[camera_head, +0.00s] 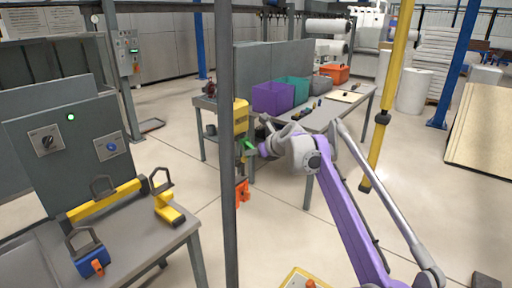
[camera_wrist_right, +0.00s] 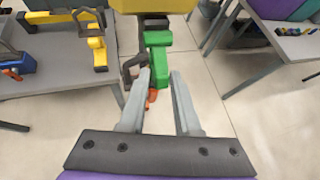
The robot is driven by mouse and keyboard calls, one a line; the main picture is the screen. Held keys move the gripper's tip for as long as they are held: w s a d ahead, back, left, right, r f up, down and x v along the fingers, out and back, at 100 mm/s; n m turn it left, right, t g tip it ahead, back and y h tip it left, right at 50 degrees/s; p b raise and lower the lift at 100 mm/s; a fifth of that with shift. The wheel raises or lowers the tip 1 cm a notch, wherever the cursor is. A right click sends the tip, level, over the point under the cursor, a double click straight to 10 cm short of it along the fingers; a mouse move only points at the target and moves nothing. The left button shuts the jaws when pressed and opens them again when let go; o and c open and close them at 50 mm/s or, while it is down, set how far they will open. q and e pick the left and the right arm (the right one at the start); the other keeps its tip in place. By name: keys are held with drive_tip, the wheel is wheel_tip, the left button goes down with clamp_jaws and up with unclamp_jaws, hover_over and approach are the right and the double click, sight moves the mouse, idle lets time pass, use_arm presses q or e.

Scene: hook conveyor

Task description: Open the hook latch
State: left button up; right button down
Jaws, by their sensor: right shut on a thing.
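A yellow hoist body (camera_head: 241,117) hangs beside a dark vertical post. A green latch piece (camera_head: 249,145) sticks out below it, and an orange hook (camera_head: 242,192) hangs lower, partly behind the post. My right gripper (camera_head: 256,147) reaches in from the right at the green piece. In the right wrist view the lower end of the green piece (camera_wrist_right: 159,58) sits between the fingertips of my right gripper (camera_wrist_right: 161,78), which is shut on it. The orange hook (camera_wrist_right: 152,98) shows below and beyond it. My left gripper is not in view.
The dark post (camera_head: 228,225) stands just left of the hoist. A grey table (camera_head: 150,245) at left holds yellow and blue hook pieces. A workbench (camera_head: 318,119) with purple, teal and orange bins stands behind. A yellow pole (camera_head: 388,105) hangs to the right.

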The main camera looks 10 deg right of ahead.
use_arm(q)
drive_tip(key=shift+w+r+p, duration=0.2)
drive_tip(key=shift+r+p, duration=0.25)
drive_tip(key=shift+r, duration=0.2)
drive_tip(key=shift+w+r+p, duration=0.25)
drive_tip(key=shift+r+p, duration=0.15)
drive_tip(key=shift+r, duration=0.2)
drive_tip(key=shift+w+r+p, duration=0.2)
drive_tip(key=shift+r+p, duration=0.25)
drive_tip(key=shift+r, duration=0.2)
use_arm(e)
drive_tip(key=shift+s+d+r+g+h, duration=0.1)
drive_tip(key=shift+d+r+g+h, duration=0.1)
drive_tip(key=shift+r+g+h, duration=0.25)
drive_tip(key=shift+s+d+r+g+h, duration=0.15)
drive_tip(key=shift+r+g+h, duration=0.1)
drive_tip(key=shift+r+g, duration=0.3)
drive_tip(key=shift+r, duration=0.1)
use_arm(q)
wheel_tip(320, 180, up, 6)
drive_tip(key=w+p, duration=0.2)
drive_tip(key=p, duration=0.1)
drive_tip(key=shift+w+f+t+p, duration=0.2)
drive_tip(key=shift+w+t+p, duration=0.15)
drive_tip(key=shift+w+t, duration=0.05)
use_arm(e)
drive_tip(key=shift+w+r+n+g+h, duration=0.1)
drive_tip(key=shift+r+n+g+h, duration=0.4)
drive_tip(key=shift+r+g, duration=0.6)
drive_tip(key=shift+r, duration=0.1)
